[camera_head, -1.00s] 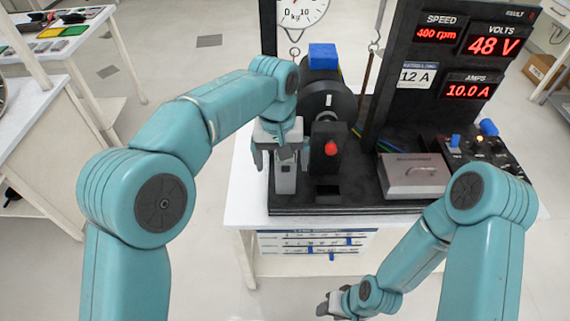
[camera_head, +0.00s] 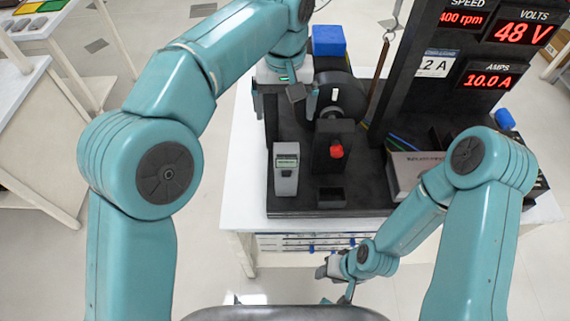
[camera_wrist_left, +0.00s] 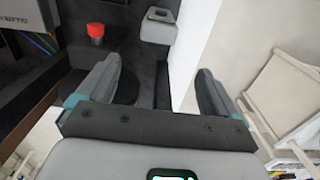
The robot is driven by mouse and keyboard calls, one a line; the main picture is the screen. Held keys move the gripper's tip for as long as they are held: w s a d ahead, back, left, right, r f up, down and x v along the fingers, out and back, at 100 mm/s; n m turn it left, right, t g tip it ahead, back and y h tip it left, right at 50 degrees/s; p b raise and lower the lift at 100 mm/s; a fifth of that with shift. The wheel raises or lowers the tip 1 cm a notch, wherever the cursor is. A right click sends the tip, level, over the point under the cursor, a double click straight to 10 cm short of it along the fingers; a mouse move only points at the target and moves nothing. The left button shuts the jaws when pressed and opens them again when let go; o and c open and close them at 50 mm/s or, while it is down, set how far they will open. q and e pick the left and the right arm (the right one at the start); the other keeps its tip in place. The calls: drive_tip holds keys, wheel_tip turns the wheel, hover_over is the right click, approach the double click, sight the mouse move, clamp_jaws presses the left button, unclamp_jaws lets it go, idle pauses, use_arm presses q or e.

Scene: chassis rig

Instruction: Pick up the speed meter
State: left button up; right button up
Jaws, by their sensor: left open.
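The speed meter, a light grey handheld device (camera_head: 286,172) with a small greenish display, stands at the front left of the black rig base. My left gripper (camera_head: 277,100) is open and empty, behind the meter and beside the dark wheel, apart from the meter. In the left wrist view the meter (camera_wrist_left: 160,25) shows at the top, beyond the gap between the two open fingers (camera_wrist_left: 158,72). My right gripper (camera_head: 334,271) is low in front of the bench, partly hidden by its own arm; its jaws are too small to read.
A black block with a red knob (camera_head: 336,151) stands just right of the meter. The dark wheel (camera_head: 340,100) and a blue block (camera_head: 328,40) are behind it. The display panel (camera_head: 420,90) rises at the right. The white bench top (camera_head: 243,190) is clear at the left.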

sight(287, 148)
use_arm(q)
drive_tip(key=f, duration=0.1)
drive_tip(key=s+f, duration=0.1)
drive_tip(key=f, duration=0.1)
drive_tip(key=shift+s+d, duration=0.3)
drive_tip(key=shift+s, duration=0.05)
drive_tip(key=f, duration=0.7)
drive_tip(key=shift+w+a, duration=0.15)
drive_tip(key=shift+w, duration=0.25)
drive_tip(key=shift+s+f, duration=0.25)
drive_tip(key=shift+s, duration=0.25)
wheel_tip(287, 148, down, 4)
drive_tip(key=shift+w+f+p, duration=0.15)
drive_tip(key=shift+p, duration=0.25)
drive_tip(key=shift+f, duration=0.35)
drive_tip(key=shift+s, duration=0.2)
drive_tip(key=shift+w+f, duration=0.1)
drive_tip(key=shift+w, duration=0.05)
drive_tip(key=c, duration=1.7)
use_arm(e)
drive_tip(key=shift+s+d+r, duration=0.15)
drive_tip(key=shift+s+r, duration=0.1)
drive_tip(key=shift+r, duration=0.1)
